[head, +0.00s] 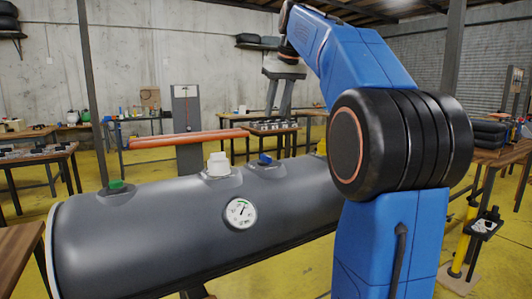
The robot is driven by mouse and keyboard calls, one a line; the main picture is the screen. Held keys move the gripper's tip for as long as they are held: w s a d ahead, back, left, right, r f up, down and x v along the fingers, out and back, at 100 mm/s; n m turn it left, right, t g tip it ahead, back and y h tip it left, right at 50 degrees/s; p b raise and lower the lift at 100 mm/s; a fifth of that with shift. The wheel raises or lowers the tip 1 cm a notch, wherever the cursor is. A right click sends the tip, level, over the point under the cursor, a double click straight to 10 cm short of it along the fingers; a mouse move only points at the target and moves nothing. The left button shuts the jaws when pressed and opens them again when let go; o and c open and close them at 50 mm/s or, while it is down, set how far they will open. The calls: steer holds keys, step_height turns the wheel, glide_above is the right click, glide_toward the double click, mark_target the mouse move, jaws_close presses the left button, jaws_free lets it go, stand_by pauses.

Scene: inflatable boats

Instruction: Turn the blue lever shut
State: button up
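The blue lever (265,158) is small and sits on a grey raised base on top of the grey inflatable tube (150,235). Its exact angle is too small to tell. My gripper (277,118) hangs above and slightly right of the lever in the picture, pointing down. Its two grey fingers stand apart with a gap between them, and nothing shows in the gap. The gripper looks apart from the lever.
A white valve cap (218,165) and a green one (116,186) stand on the tube left of the lever. A round gauge (240,213) is on its front. My arm hides the tube's right end. Workbenches (40,152) stand behind.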

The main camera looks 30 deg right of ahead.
mark_target(265, 155)
steer(key=x, duration=1.7)
steer(key=shift+w, duration=0.15)
jaws_close()
